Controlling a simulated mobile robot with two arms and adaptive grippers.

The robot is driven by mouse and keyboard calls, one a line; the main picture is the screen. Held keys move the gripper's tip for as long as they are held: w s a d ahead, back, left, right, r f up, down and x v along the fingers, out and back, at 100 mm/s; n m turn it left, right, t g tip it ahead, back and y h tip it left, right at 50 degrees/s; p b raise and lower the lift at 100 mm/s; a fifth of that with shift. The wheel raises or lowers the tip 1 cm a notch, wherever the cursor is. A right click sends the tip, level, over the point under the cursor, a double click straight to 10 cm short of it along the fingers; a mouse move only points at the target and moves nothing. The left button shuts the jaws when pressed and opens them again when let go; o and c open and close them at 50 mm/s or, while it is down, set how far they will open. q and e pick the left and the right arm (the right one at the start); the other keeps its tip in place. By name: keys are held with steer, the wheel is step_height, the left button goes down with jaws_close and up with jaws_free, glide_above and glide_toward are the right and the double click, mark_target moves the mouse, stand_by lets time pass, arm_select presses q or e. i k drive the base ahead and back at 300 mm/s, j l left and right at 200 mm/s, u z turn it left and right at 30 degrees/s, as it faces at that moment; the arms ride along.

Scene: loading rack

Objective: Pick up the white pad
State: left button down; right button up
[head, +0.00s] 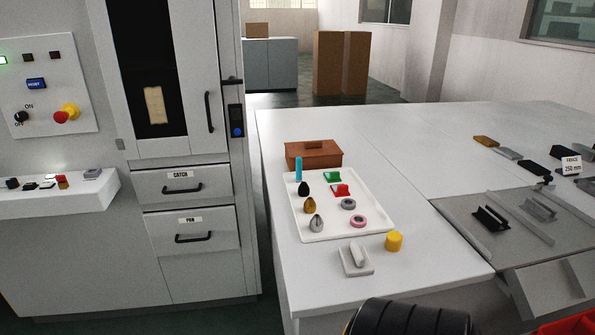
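A small white pad (357,255) sits near the front edge of the white table, in or on a shallow, square, whitish holder (356,270). It looks tilted or upright there, but it is too small to tell exactly. A yellow cylinder (394,241) stands just right of it. A dark ribbed part of my own arm shows at the bottom edge, in front of the table and apart from the pad. Neither of my grippers is in view.
A white tray (374,231) with several small items lies behind the pad, and a brown box (314,154) behind that. A grey fixture (535,225) fills the table's right side. A cabinet with drawers (186,188) stands left.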

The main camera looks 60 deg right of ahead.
mark_target(356, 260)
steer(key=z, duration=2.35)
